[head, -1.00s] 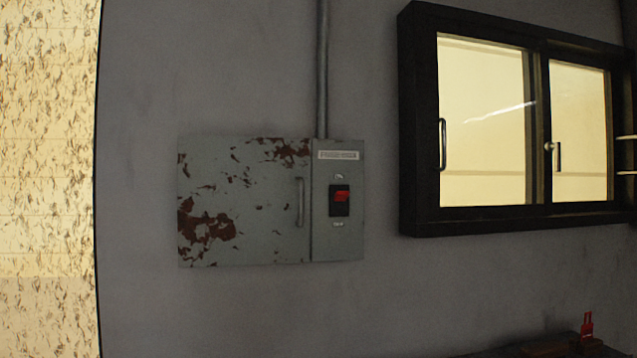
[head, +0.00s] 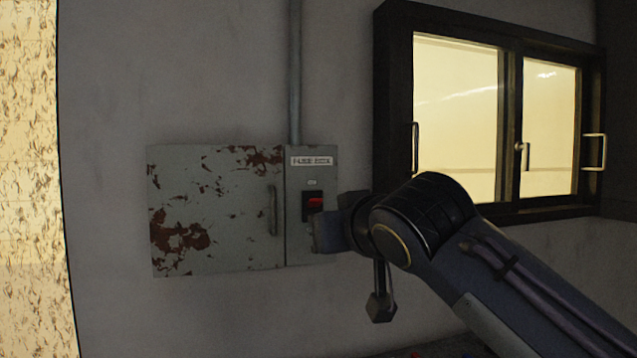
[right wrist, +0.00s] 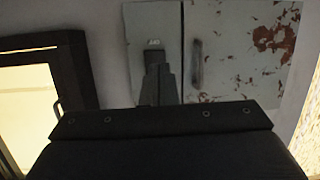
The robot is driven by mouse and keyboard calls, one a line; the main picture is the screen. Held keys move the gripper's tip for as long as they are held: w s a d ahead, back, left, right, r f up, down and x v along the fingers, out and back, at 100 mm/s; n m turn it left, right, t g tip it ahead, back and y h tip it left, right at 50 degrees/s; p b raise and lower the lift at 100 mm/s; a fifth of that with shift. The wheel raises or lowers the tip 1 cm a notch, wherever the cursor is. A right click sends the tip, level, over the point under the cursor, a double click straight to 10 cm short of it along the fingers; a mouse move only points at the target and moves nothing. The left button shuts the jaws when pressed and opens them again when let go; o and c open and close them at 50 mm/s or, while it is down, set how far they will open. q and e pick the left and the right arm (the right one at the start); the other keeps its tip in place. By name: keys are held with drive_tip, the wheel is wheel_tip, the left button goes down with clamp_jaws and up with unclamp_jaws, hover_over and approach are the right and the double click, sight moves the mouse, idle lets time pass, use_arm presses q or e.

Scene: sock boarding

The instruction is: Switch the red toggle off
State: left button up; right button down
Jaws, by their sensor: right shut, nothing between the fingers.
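The red toggle (head: 315,203) sits in a black switch plate on the right panel of a rusty grey fuse box (head: 225,215) on the wall. My right gripper (head: 318,235) is shut and empty, in front of the panel just below and right of the toggle, and covers the panel's lower right part. I cannot tell whether it touches the toggle. In the right wrist view, upside down, my shut fingers (right wrist: 157,82) stand before the panel near an "OFF" label and hide the toggle. My left gripper is not in view.
A black-framed window (head: 490,120) with handles is on the wall to the right of the fuse box. A grey conduit (head: 296,75) runs up from the box. The box door has a vertical handle (head: 272,210). The wall below the box is clear.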

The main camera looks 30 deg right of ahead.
drive_tip(key=m+t, duration=0.1)
approach(313, 191)
drive_tip(key=a+f+v, duration=0.1)
drive_tip(key=v, duration=0.3)
drive_tip(key=shift+w+d+r+h, duration=0.15)
drive_tip(key=shift+d+r+h, duration=0.15)
drive_tip(key=shift+d+h, duration=0.1)
drive_tip(key=p+x, duration=0.3)
drive_tip(key=x, duration=0.6)
drive_tip(key=shift+w+a+r, duration=0.1)
drive_tip(key=shift+w, duration=0.45)
